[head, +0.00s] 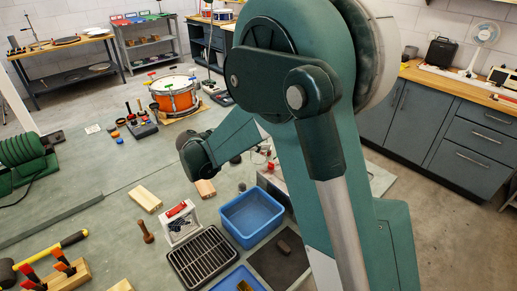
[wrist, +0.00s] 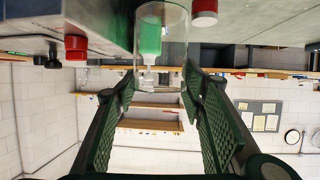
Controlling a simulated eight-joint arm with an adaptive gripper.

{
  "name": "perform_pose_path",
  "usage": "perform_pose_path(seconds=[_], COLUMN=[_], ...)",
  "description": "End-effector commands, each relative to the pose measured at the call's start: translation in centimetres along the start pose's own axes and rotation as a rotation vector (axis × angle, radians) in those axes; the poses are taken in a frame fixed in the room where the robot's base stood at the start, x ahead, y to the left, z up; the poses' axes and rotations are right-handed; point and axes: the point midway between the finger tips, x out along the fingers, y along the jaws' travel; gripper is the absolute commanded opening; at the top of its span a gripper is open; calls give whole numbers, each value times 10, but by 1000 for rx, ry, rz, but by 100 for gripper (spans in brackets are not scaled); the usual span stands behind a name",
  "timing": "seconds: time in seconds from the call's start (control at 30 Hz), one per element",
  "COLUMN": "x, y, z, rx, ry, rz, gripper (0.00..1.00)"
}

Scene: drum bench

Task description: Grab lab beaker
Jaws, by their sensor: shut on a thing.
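A clear glass beaker (wrist: 160,72) is in the wrist view, at the top centre between the fingertips of my gripper (wrist: 158,86). The two green ribbed fingers close in on it from left and right. A green and white shape shows through the glass, and I cannot tell whether it is inside or behind. In the head view my arm covers the middle, and I cannot make out the gripper or beaker there.
The wrist view shows red knobs or caps (wrist: 76,47) near a grey box. In the head view a blue bin (head: 252,217), a black rack (head: 203,256), a wooden block (head: 145,199) and an orange drum (head: 174,95) stand on the bench. Bare bench lies left of centre.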

Motion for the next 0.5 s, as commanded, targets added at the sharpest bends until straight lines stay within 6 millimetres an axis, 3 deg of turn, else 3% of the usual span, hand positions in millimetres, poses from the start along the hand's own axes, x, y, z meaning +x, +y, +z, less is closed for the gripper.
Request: perform_pose_path(seconds=[0.2, 0.5], x=[-6, -6], y=[0, 0], z=[-15, -16], rx=[0, 0], ry=[0, 0], rz=[0, 0], gripper=[21, 21])
